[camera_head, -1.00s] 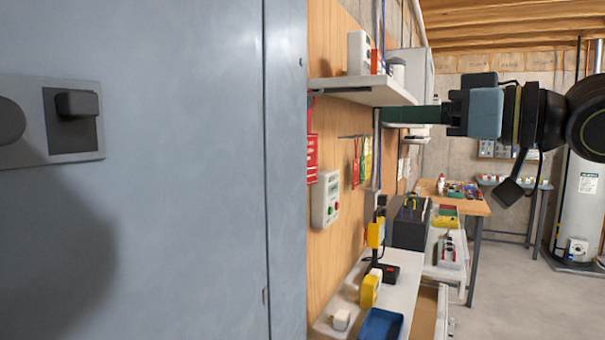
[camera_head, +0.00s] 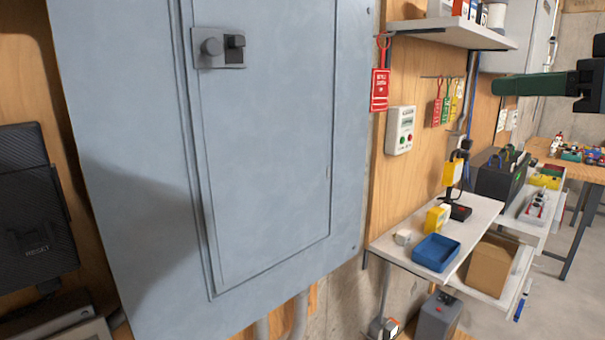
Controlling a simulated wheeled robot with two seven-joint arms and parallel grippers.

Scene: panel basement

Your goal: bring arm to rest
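My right gripper (camera_head: 535,84) comes in from the right edge at the upper right of the head view. It is seen from the side, with a dark green finger part pointing left and a black body behind it. The two fingers cannot be told apart, so its opening does not show. Nothing is seen hanging from it. It appears in front of the wall and shelves, apart from them.
A grey electrical panel (camera_head: 270,150) with a latch (camera_head: 219,48) fills the middle, its door closed. At right are an upper shelf (camera_head: 455,33), a lower shelf (camera_head: 440,225) with a blue tray (camera_head: 436,252), and a wooden table (camera_head: 585,169). A black box (camera_head: 35,205) is at left.

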